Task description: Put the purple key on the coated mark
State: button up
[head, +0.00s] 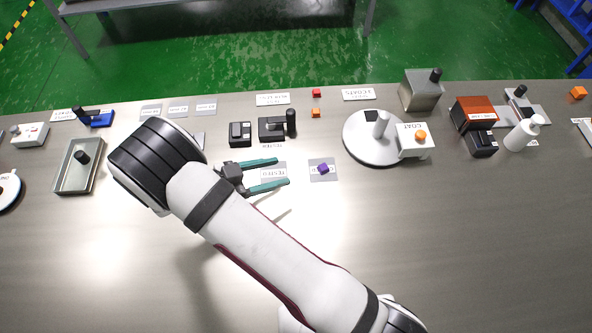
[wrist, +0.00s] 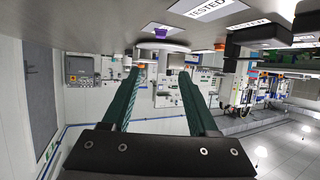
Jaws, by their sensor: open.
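The key covers part of that mark's label, so I cannot read the full word. The key also shows in the wrist view (wrist: 161,33), near the top and beyond the fingertips. My gripper (head: 282,171) is open and empty, with its teal fingers pointing right toward the key and a gap left before it. In the wrist view the open fingers (wrist: 160,71) have nothing between them.
A round white turntable (head: 360,152) and a white box labelled COAT (head: 413,149) stand to the right. A grey tray (head: 66,189) is at left. The front right table is clear.

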jog(key=s+d+r+g+y, duration=0.2)
jog(key=s+d+r+g, duration=0.2)
jog(key=d+r+g, duration=0.3)
jog(key=s+r+n+y, duration=0.4)
jog(key=s+y, duration=0.2)
jog(key=s, duration=0.2)
jog(key=s+d+r+n+t+y, duration=0.1)
jog(key=s+r+n+y, duration=0.2)
jog(key=s+y, duration=0.3)
jog(key=shift+s+d+r+n, duration=0.35)
jog(key=shift+s+r, duration=0.25)
jog(key=shift+s, duration=0.65)
